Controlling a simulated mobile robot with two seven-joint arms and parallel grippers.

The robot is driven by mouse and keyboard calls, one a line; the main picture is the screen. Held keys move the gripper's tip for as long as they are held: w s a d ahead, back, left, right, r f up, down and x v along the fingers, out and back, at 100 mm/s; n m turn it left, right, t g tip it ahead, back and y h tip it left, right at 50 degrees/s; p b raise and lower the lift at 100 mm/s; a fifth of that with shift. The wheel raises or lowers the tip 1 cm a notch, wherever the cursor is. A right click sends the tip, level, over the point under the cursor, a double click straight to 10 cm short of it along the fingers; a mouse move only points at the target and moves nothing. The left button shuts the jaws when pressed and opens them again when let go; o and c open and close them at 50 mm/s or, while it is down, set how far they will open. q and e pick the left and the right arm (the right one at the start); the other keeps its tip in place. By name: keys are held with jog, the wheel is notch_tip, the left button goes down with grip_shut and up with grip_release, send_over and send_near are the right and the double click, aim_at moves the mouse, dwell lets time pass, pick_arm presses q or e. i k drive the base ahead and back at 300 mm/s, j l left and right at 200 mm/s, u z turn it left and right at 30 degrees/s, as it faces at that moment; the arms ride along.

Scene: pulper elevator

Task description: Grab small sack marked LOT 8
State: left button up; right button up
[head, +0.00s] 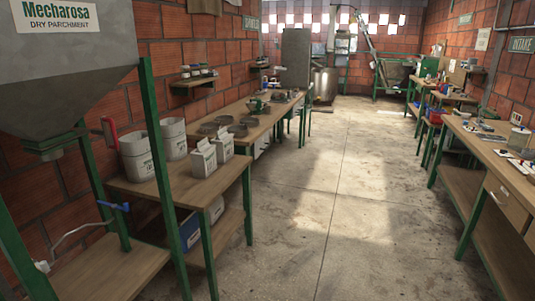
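Several pale containers with dark print stand on the wooden bench at the left. The print is too small to read, so I cannot tell which is marked LOT 8. Neither of my grippers is in view.
A grey hopper (70,65) on green posts stands at the near left, in front of part of the bench (190,186). A blue box (190,231) is below. Workbenches (490,150) line the right. The concrete floor (320,200) between them is clear.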

aim_at(223, 142)
jog(key=i, duration=3.25)
